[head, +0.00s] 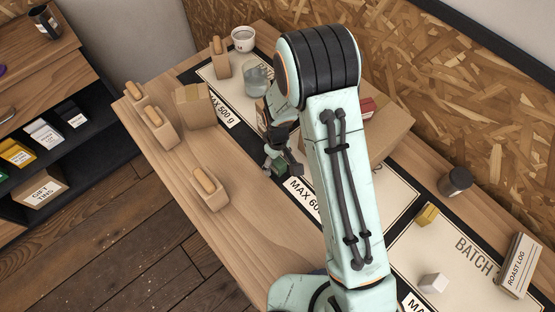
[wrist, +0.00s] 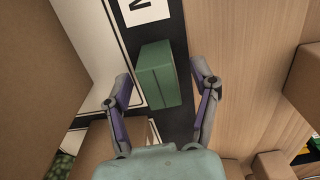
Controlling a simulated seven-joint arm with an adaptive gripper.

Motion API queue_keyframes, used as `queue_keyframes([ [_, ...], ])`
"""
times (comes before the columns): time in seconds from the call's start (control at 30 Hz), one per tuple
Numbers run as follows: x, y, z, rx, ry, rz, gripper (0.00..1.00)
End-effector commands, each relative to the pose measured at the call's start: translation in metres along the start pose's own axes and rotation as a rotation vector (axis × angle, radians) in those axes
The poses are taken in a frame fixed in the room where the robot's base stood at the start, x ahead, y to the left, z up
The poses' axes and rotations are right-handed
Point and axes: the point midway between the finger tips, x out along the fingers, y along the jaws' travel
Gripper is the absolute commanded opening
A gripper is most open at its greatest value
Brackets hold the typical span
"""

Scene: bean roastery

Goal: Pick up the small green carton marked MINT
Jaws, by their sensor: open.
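A small green carton (wrist: 157,74) lies in the wrist view between and just beyond my open fingertips. No MINT marking shows on the faces I see. My gripper (wrist: 164,88) is open, one finger on each side of the carton's near part, with gaps visible on both sides. In the head view my gripper (head: 283,168) is low over the table's middle. A bit of green at its fingertips is mostly hidden by the fingers and my arm.
A yellow block (head: 427,214), white cube (head: 433,283), dark jar (head: 455,181) and roast log box (head: 520,264) are right. My arm hides the middle.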

Motion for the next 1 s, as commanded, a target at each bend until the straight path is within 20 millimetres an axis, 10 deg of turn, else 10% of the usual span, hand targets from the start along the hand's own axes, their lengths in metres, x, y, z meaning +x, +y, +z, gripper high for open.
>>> queue_keyframes([
  [0.4,0.0136,-0.0001,0.0001,0.001,0.0,0.0,0.58],
  [0.6,0.0135,-0.0002,0.0003,0.001,0.0,-0.001,0.0],
  [1.0,0.0094,0.0,0.0001,0.001,0.0,-0.001,0.0],
])
